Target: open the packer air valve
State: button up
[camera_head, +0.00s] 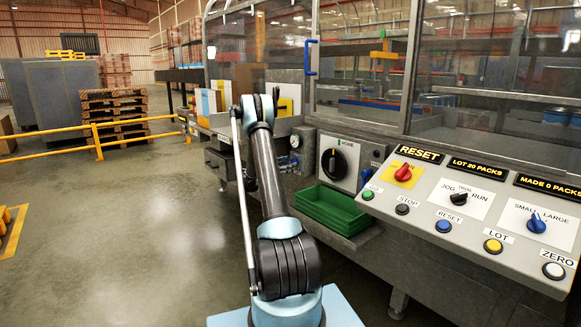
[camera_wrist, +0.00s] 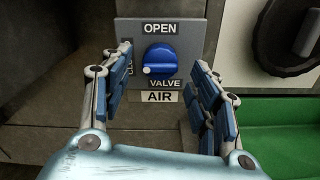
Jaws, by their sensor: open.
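The air valve is a blue round knob (camera_wrist: 160,58) on a grey plate (camera_wrist: 122,28) in the wrist view. The plate reads OPEN above, VALVE below and a partly covered word starting with CL at the left; an AIR label (camera_wrist: 159,97) sits below. The knob's white mark is at its lower left, toward the CL word. My gripper (camera_wrist: 163,57) is open, with one finger on each side of the knob and a visible gap to it.
A black HOME knob (camera_head: 333,162) and a green tray (camera_head: 332,209) are right of my arm. The control panel (camera_head: 470,213) with buttons and switches juts out at the right. A pressure gauge (camera_head: 295,141) is close beside my arm. Open floor lies to the left.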

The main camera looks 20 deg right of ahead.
jog(key=shift+x, duration=1.45)
jog(key=c, duration=1.1)
jog(key=shift+o, duration=0.2)
jog(key=shift+a, duration=0.1)
